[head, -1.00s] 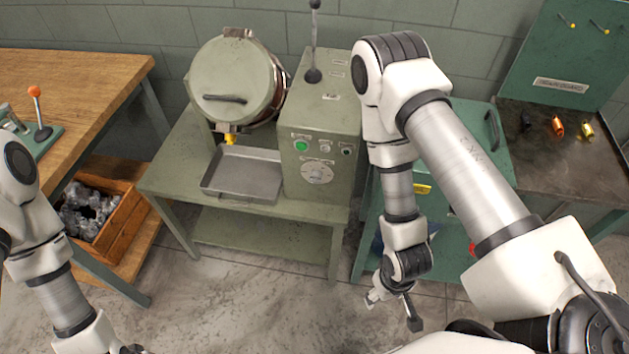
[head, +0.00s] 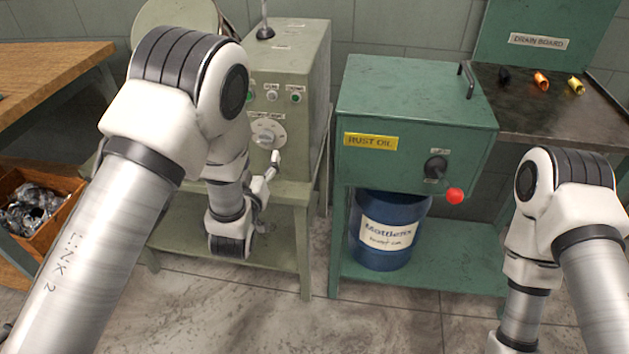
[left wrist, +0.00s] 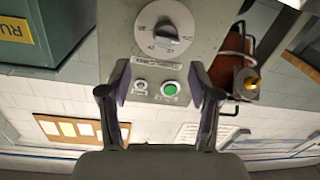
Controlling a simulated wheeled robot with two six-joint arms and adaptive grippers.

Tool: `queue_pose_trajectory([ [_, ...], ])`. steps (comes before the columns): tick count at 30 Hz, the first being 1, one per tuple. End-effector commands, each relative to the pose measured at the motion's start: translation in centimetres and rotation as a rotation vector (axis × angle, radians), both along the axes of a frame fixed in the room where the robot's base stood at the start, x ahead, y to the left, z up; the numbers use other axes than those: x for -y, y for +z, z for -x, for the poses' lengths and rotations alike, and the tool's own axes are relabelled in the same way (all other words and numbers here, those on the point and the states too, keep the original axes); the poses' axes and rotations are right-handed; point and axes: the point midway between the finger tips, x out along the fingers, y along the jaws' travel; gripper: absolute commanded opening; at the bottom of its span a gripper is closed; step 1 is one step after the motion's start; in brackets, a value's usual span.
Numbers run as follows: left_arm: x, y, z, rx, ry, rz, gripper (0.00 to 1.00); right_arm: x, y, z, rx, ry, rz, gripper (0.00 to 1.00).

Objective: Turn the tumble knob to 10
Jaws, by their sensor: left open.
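The tumble knob is a pale round dial (head: 268,133) with a grey grip bar, on the front of the green-grey machine's control box (head: 292,80). In the left wrist view the dial (left wrist: 165,30) shows at the top, with small numbers around it; its setting is too small to read surely. My left gripper (head: 270,168) is just below the dial in the head view. In the left wrist view its two fingers (left wrist: 160,80) are spread and empty, apart from the dial, with the green button (left wrist: 170,89) between them. My right gripper is out of frame.
A green rust-oil cabinet (head: 415,105) with a black knob and red ball stands to the right, above a blue drum (head: 388,228). A drain board (head: 555,110) holds small coloured parts. A wooden crate (head: 40,218) is at left. My right arm is at far right.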

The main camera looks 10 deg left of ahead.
Motion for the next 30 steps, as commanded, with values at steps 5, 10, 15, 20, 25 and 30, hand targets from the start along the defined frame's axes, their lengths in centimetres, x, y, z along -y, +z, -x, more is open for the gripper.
queue_pose_trajectory([
  [5,0.3,-0.7,-0.6,0.035,-0.008,-0.005,0.63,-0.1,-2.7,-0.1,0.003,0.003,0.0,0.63],
  [10,0.2,-0.3,-2.8,0.036,-0.007,-0.003,0.63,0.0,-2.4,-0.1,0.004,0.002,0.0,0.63],
  [15,0.1,-0.4,-6.1,0.034,-0.007,-0.004,0.63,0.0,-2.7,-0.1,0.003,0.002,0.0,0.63],
  [20,0.0,-0.4,-8.0,0.032,-0.006,-0.004,0.63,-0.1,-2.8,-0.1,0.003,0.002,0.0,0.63],
  [25,0.0,-0.4,-8.2,0.03,-0.008,-0.005,0.63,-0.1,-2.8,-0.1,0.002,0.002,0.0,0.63],
  [30,0.0,-0.4,-8.2,0.03,-0.008,-0.005,0.31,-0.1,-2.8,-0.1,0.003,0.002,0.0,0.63],
])
